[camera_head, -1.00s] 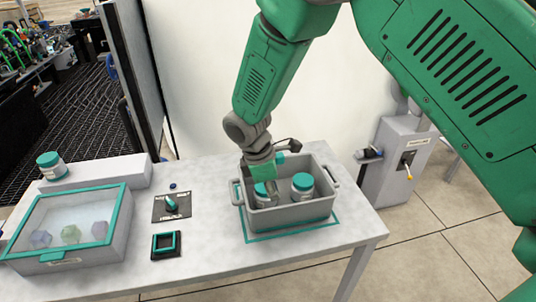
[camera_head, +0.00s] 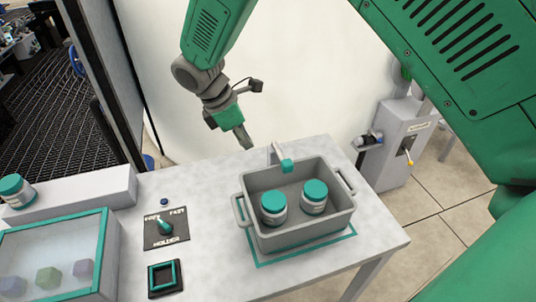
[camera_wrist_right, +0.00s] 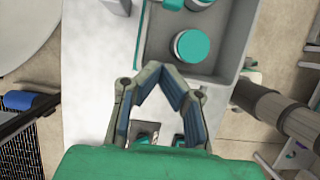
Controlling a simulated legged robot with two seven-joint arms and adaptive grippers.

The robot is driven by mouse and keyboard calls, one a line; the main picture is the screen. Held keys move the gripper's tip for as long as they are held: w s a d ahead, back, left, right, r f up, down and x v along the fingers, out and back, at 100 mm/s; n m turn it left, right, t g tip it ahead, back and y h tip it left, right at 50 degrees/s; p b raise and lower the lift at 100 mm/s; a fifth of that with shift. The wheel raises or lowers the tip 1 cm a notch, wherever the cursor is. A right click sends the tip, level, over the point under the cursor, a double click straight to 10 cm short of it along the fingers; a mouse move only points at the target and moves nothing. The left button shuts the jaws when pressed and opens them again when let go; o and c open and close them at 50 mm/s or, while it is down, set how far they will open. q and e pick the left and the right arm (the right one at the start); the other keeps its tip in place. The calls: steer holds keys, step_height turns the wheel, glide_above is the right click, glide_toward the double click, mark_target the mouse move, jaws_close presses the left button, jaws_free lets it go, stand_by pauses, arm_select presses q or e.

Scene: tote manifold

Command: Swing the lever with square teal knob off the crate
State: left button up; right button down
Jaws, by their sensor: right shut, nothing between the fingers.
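The lever's square teal knob (camera_head: 287,166) sits at the back rim of the grey crate (camera_head: 300,238), on a short pale arm (camera_head: 275,152). The knob overhangs the crate's back wall. Two white jars with teal lids (camera_head: 273,202) (camera_head: 315,190) stand inside the crate. My right gripper (camera_head: 245,140) is above the table's back edge, behind and left of the knob, apart from it. It is shut and empty. In the right wrist view, its fingers (camera_wrist_right: 168,72) point toward the crate wall (camera_wrist_right: 180,74) and one jar lid (camera_wrist_right: 191,45). My left gripper is not in view.
A teal square outline (camera_head: 258,262) surrounds the crate's base. A dial plate (camera_head: 166,229), a dark square frame (camera_head: 165,278) and a glass-topped case (camera_head: 60,250) lie to the left. A grey machine (camera_head: 397,155) stands right of the table. Bare tabletop lies left of the crate.

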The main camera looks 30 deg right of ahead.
arm_select(q)
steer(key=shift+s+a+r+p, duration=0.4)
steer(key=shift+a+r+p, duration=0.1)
steer(key=shift+p, duration=0.05)
arm_select(e)
steer(key=s+d+f, duration=0.2)
steer(key=d+f, duration=0.4)
steer(key=f, duration=0.2)
steer(key=shift+s+d+f, duration=0.2)
steer(key=shift+s+f, duration=0.1)
steer(key=shift+f, duration=0.05)
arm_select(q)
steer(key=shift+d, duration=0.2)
arm_select(e)
steer(key=shift+d, duration=0.2)
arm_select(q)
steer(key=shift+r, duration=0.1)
arm_select(e)
steer(key=shift+d+f, duration=0.1)
